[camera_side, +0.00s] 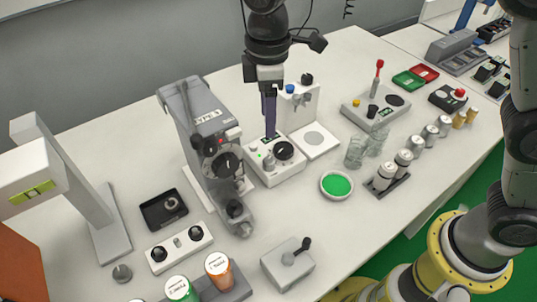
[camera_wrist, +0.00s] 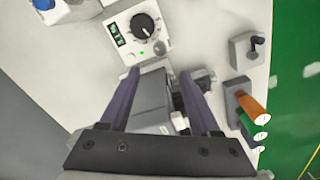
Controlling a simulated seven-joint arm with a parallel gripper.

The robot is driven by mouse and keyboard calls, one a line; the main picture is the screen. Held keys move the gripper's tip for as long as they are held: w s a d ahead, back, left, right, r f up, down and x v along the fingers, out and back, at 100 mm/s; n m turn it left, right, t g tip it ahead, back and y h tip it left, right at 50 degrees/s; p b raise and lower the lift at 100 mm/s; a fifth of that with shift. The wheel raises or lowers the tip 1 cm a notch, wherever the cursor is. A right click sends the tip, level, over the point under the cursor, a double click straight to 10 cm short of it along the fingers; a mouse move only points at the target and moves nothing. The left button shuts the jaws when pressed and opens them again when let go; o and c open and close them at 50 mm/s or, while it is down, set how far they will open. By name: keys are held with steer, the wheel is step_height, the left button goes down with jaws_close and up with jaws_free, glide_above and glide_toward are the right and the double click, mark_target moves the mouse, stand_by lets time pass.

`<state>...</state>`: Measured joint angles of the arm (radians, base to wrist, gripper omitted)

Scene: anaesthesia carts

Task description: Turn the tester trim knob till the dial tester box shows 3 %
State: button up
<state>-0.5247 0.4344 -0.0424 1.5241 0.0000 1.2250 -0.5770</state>
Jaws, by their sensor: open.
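The dial tester box (camera_side: 288,172) is a small white box in the middle of the table; the wrist view shows it at the top (camera_wrist: 120,16). It carries a large round black knob (camera_side: 284,150) with a pale scale, also in the wrist view (camera_wrist: 143,24). Beside that knob is a small dark display with green digits (camera_wrist: 117,34), too small to read. A small pale knob (camera_wrist: 160,47) and a green light sit on its lower part. Which knob is the trim knob I cannot tell. My gripper (camera_side: 270,134) points down over the box's back edge, open and empty, its fingers apart (camera_wrist: 160,73).
A grey microscope-like device (camera_side: 192,110) stands close left of the box. A white stand (camera_side: 315,140) with a round pad stands close behind right. A bowl of green (camera_side: 337,185) and glass beakers (camera_side: 355,152) lie to the right.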

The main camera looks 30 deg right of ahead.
mark_target(269, 160)
step_height(269, 160, down, 12)
steer(key=shift+f, duration=0.15)
stand_by(0.4)
jaws_close()
